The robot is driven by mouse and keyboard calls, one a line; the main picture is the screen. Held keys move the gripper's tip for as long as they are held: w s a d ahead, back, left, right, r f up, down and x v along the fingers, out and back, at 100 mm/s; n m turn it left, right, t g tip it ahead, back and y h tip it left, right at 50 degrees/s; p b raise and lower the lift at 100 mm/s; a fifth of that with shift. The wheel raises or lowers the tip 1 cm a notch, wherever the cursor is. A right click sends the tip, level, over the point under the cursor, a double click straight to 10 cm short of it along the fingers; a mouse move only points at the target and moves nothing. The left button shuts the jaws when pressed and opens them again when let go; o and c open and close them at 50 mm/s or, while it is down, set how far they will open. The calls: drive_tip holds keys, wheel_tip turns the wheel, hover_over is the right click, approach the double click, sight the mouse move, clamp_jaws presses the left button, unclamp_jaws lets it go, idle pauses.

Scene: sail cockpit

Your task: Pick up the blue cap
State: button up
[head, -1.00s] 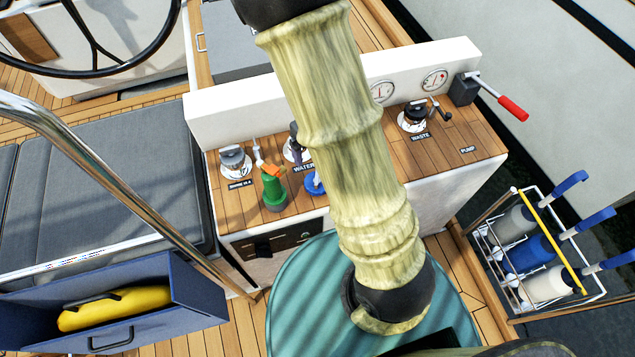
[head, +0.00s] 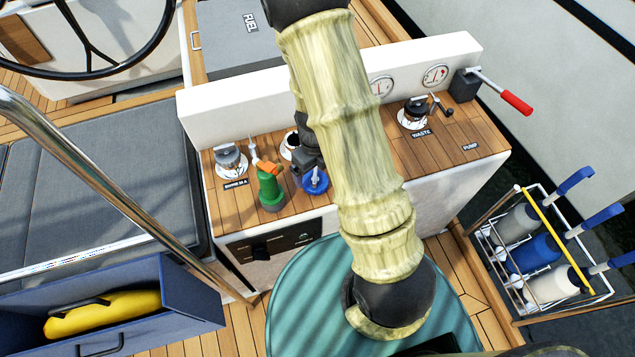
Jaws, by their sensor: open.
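The blue cap (head: 316,184) lies on the wooden top of the white console, just right of a green bottle with an orange top (head: 270,188). My gripper (head: 311,168) is a dark shape right at the cap's far side, partly hidden behind my pale arm. It is open. The fingertips are small and dark, and I cannot tell whether they touch the cap.
A deck fitting (head: 230,160) stands left of the bottle, and a white-ringed opening (head: 290,146) lies behind my gripper. The waste fitting (head: 415,114) and red-handled pump lever (head: 515,102) are right. A bottle rack (head: 540,250) stands lower right.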

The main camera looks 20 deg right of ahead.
drive_tip(key=shift+s+a, duration=0.1)
drive_tip(key=shift+a, duration=0.1)
drive_tip(key=shift+f, duration=0.1)
drive_tip(key=f, duration=0.5)
drive_tip(key=shift+d+b, duration=0.2)
drive_tip(key=shift+b, duration=0.1)
drive_tip(key=shift+c, duration=0.2)
drive_tip(key=c, duration=1.1)
drive_tip(key=shift+c, duration=0.2)
wheel_tip(320, 180, up, 10)
drive_tip(key=shift+r+p, duration=0.1)
drive_tip(key=shift+p, duration=1)
